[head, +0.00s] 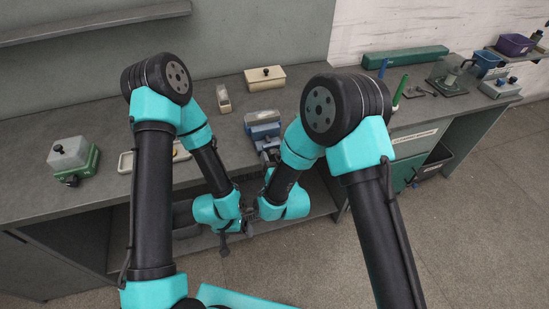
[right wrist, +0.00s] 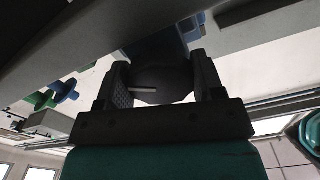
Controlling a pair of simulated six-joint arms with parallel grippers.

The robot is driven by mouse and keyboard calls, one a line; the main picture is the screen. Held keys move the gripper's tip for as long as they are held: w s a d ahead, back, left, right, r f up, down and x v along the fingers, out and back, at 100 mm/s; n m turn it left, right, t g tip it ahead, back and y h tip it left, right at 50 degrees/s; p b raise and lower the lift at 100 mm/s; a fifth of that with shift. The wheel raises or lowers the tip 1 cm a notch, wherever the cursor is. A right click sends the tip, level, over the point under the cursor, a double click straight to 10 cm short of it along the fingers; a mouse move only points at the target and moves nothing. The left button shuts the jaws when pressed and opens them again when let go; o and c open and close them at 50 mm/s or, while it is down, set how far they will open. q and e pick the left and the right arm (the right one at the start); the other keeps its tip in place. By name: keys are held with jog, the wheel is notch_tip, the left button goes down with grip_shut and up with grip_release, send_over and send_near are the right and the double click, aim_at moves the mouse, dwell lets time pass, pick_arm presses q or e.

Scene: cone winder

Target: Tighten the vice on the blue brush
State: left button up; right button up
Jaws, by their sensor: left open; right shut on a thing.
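The blue and grey vice (head: 263,130) sits at the front edge of the bench, between my two arms. I cannot make out a blue brush in its jaws at this size. My right gripper (head: 249,222) is below the bench's front edge. In the right wrist view my right gripper (right wrist: 160,85) is shut on a dark rounded part (right wrist: 163,75) with a pale bar across it, apparently the vice's screw end. Blue of the vice (right wrist: 189,26) shows behind it. My left gripper (head: 224,248) is open, lower and just left of the right one.
A cream box (head: 265,78) stands behind the vice, and a small pale block (head: 223,98) stands to its left. A green-based box (head: 72,158) is at far left. Upright blue (head: 383,68) and green (head: 400,92) things stand at right. A shelf lies under the bench.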

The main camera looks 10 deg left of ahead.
dwell(0.3)
jog(key=o, duration=0.9)
